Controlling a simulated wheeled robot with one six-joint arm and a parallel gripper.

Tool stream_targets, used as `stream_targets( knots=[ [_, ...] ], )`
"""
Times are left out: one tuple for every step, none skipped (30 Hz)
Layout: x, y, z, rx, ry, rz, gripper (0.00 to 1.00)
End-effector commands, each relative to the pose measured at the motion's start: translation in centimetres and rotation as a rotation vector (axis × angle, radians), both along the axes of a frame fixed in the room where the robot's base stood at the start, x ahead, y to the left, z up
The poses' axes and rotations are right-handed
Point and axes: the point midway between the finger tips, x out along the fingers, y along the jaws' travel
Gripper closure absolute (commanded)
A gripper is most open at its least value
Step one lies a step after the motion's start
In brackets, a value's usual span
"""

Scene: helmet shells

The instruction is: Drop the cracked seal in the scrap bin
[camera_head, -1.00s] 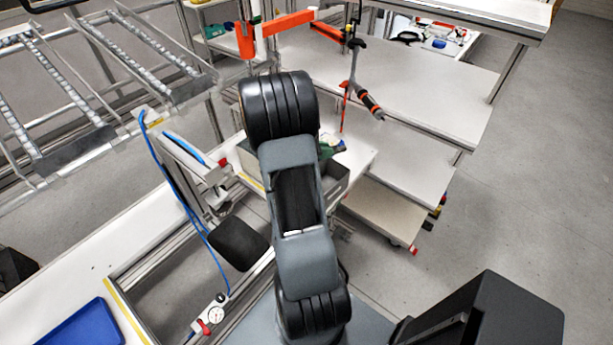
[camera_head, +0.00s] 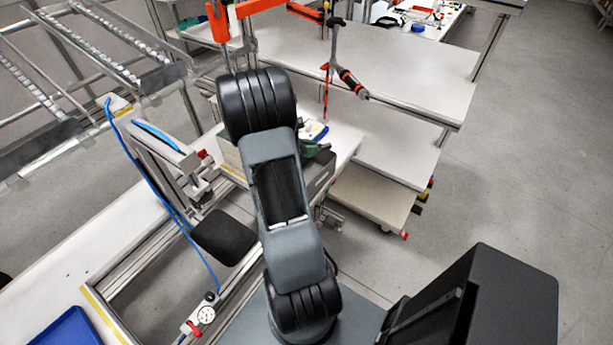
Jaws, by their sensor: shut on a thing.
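My arm reaches away from me in the head view and covers the middle of the picture. My gripper is not visible; the far end of the arm is hidden behind its own black joint. I cannot make out the cracked seal. A dark grey open box (camera_head: 318,178) stands just right of my arm on a white table, partly covered by the arm, with something green (camera_head: 308,146) at its top. I cannot tell whether this box is the scrap bin.
White tiered benches (camera_head: 400,75) stand behind, with a hanging orange-and-black tool (camera_head: 352,82) in front. A blue tray (camera_head: 62,332) lies on the left bench. A press-like fixture with a black pad (camera_head: 223,237) stands left of my arm. The floor at right is clear.

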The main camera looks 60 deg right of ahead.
Motion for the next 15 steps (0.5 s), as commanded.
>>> stream_targets(
  knots=[
    [0.0, 0.0, 0.03, 0.0, 0.0, 0.0, 1.0],
    [0.0, 0.0, 0.03, 0.0, 0.0, 0.0, 0.83],
    [0.0, 0.0, 0.03, 0.0, 0.0, 0.0, 0.79],
    [0.0, 0.0, 0.03, 0.0, 0.0, 0.0, 0.76],
    [0.0, 0.0, 0.03, 0.0, 0.0, 0.0, 0.73],
    [0.0, 0.0, 0.03, 0.0, 0.0, 0.0, 0.7],
    [0.0, 0.0, 0.03, 0.0, 0.0, 0.0, 0.67],
    [0.0, 0.0, 0.03, 0.0, 0.0, 0.0, 0.64],
    [0.0, 0.0, 0.03, 0.0, 0.0, 0.0, 0.6],
    [0.0, 0.0, 0.03, 0.0, 0.0, 0.0, 0.57],
    [0.0, 0.0, 0.03, 0.0, 0.0, 0.0, 0.54],
    [0.0, 0.0, 0.03, 0.0, 0.0, 0.0, 0.54],
    [0.0, 0.0, 0.03, 0.0, 0.0, 0.0, 0.54],
    [0.0, 0.0, 0.03, 0.0, 0.0, 0.0, 0.54],
    [0.0, 0.0, 0.03, 0.0, 0.0, 0.0, 0.54]
  ],
)
